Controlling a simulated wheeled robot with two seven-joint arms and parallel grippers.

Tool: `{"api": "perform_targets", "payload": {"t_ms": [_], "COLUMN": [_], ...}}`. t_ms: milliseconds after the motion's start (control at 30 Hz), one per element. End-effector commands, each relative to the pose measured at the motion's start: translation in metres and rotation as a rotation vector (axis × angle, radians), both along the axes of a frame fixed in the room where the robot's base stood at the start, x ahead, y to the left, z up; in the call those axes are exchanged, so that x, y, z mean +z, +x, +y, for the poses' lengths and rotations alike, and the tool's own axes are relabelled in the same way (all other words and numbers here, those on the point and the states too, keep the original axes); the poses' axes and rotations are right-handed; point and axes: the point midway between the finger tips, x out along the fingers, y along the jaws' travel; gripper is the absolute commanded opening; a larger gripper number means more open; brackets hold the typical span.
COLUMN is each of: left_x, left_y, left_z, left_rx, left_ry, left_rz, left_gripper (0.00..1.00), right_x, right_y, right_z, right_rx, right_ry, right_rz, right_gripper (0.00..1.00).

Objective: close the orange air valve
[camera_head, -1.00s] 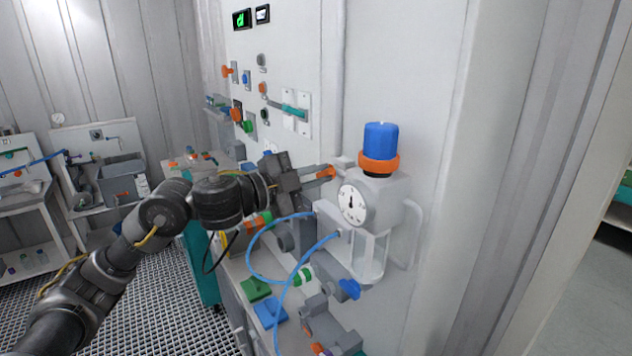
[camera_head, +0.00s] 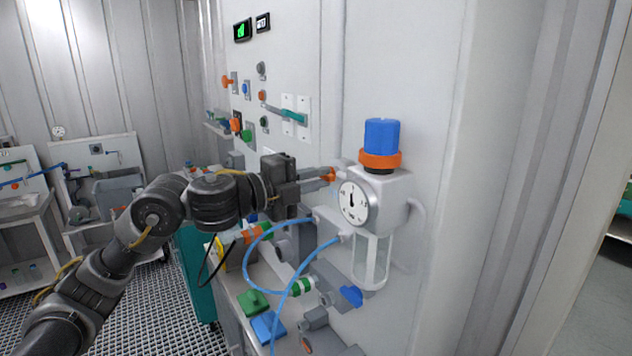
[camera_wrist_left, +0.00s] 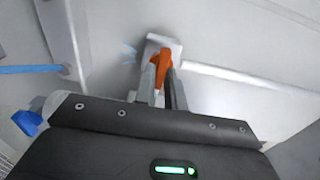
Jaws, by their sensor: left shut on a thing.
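The orange air valve handle (camera_wrist_left: 160,68) shows between the fingertips of my left gripper (camera_wrist_left: 160,85) in the left wrist view. It stands on a light grey mount against the pale wall. In the head view the orange handle (camera_head: 328,174) is small and partly covered by the fingers of my left gripper (camera_head: 326,176), just left of the pressure gauge. The left gripper is shut on the handle. My right gripper is not in view.
The gauge unit (camera_head: 353,202) with a blue knob (camera_head: 381,136) and an orange ring (camera_head: 380,160) stands close right of the gripper. Blue hoses (camera_head: 262,240) loop below. A wall panel with switches and a teal lever (camera_head: 292,115) is behind.

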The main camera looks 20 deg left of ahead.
Motion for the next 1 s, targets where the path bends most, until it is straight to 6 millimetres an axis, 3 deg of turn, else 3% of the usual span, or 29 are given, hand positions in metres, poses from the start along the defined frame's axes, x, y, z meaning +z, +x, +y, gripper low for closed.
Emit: {"api": "perform_targets", "payload": {"t_ms": [367, 400, 567, 867, 1000], "left_x": [0.001, 0.001, 0.001, 0.000, -0.002], "left_y": [0.000, 0.000, 0.000, -0.001, -0.011], "left_z": [0.000, 0.000, 0.000, 0.001, 0.010], "left_rx": [0.000, 0.000, 0.000, 0.000, 0.001], "left_ry": [0.005, 0.004, 0.004, 0.005, 0.005], "left_rz": [-0.005, -0.005, -0.005, -0.004, -0.007], "left_gripper": [0.00, 0.13, 0.34, 0.34, 0.34], "right_x": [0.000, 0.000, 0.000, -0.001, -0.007], "right_y": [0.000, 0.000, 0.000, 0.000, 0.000], "right_z": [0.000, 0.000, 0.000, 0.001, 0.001], "right_rx": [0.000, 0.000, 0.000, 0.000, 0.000], "right_ry": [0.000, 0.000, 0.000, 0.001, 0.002], "right_rz": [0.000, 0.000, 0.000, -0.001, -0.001], "right_gripper": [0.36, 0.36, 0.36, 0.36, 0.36]}}
